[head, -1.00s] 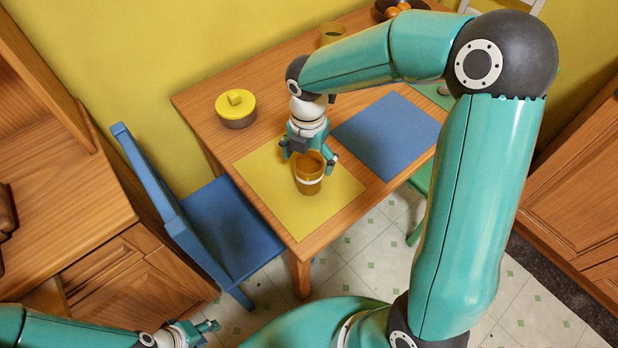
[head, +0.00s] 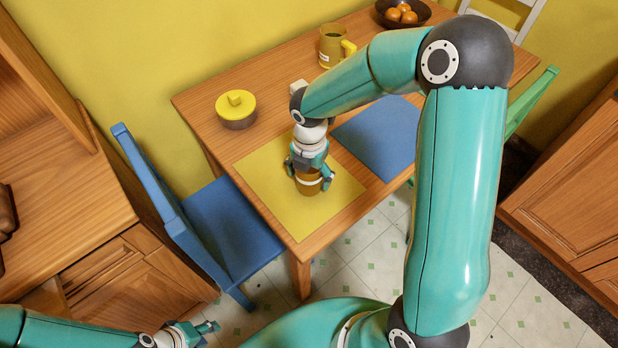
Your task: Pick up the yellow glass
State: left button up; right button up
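The yellow glass (head: 308,188), amber with a pale band, stands upright on the yellow placemat (head: 270,195). My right gripper (head: 309,176) comes down over it from above and behind. Its fingers are on either side of the glass and hide its rim and upper part. I cannot tell whether the fingers touch the glass or leave a gap. My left gripper (head: 207,335) is low at the bottom left, away from the table, with its fingers apart and nothing between them.
A yellow mug (head: 334,48) and a bowl of oranges (head: 402,14) are at the back. A blue placemat (head: 375,145) lies to the right. A blue chair (head: 230,220) is at the table's left.

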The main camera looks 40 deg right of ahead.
jog(key=c, duration=0.8)
jog(key=shift+c, duration=0.2)
jog(key=shift+r, duration=0.1)
